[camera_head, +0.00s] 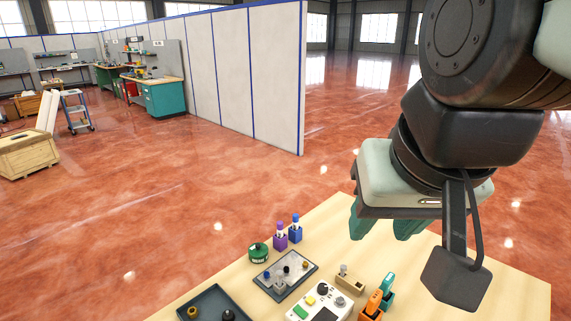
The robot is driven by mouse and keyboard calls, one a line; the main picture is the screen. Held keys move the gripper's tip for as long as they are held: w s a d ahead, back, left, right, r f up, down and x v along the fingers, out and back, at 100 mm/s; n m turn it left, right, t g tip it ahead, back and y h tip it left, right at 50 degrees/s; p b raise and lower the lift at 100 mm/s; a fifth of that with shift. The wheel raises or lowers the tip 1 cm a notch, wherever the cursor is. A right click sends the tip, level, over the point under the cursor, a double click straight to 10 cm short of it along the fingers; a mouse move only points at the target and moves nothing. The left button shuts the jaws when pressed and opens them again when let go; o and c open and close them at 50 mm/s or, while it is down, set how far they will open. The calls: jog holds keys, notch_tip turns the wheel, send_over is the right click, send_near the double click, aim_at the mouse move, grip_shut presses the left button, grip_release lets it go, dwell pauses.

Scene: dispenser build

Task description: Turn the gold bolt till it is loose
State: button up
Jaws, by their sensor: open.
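A small gold piece (305,265), which looks like the gold bolt, sits at the right end of a dark grey plate (266,285) on the wooden table. It is too small to tell how far it is screwed in. My gripper (384,226) has two teal fingers that point down and stand apart with nothing seen between them. It hangs above the table, to the right of the plate and apart from it.
A silver and black fitting (285,270) stands mid-plate. A green round container (258,253), purple holder (280,240) and blue holder (295,235) stand behind. A control box (318,303), wooden block (350,282) and orange tool (372,308) are to the right; a dark tray (212,296) is front left.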

jog(key=w+a+f+m+g, duration=0.15)
jog(key=w+m, duration=0.45)
jog(key=w, duration=0.8)
jog(key=m+g, duration=0.4)
jog(key=m, duration=0.8)
send_over(304, 263)
notch_tip(304, 263, down, 30)
jog(key=f, duration=0.1)
notch_tip(304, 263, down, 10)
jog(key=shift+f, duration=0.2)
grip_shut()
